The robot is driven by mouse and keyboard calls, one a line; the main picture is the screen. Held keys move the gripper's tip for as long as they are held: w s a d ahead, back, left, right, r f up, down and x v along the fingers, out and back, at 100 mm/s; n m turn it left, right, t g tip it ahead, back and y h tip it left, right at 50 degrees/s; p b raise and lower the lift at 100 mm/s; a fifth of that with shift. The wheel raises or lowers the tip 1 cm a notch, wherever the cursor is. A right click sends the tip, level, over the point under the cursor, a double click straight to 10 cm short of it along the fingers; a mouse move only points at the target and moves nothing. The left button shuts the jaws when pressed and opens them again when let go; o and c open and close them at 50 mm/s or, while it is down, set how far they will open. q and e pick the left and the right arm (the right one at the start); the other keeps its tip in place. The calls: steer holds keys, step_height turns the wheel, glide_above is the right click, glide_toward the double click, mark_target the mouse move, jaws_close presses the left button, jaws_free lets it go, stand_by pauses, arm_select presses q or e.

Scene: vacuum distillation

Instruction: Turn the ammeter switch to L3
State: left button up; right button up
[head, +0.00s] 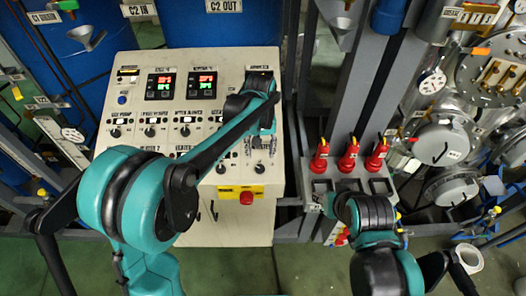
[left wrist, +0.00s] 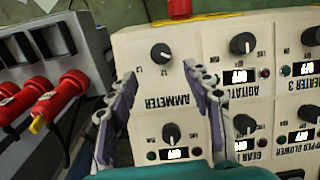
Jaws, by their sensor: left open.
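The ammeter switch (left wrist: 161,54) is a round black knob on the cream control panel, above the upside-down AMMETER label in the left wrist view. Small position marks sit beside it, too small to read surely, and its pointer direction is hard to tell. My left gripper (left wrist: 160,72) is open, its two fingers apart on either side of the switch's lower edge, with nothing between them. In the head view my left gripper (head: 262,138) is over the panel's right column, partly hidden by my arm. My right arm's end is low on the right; its fingers are not clear.
The control panel (head: 140,80) carries several other knobs, digital displays and a red button (head: 246,198). A holder with red-handled devices (head: 348,160) stands right of the panel, close to my right arm. Pipes and gauges fill the far right. Green floor shows below.

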mark_target(260, 166)
arm_select(q)
step_height(260, 166, down, 7)
steer(key=shift+a, duration=0.1)
steer(key=shift+s+f, duration=0.1)
steer(key=shift+s, duration=0.1)
steer(key=c, duration=1.1)
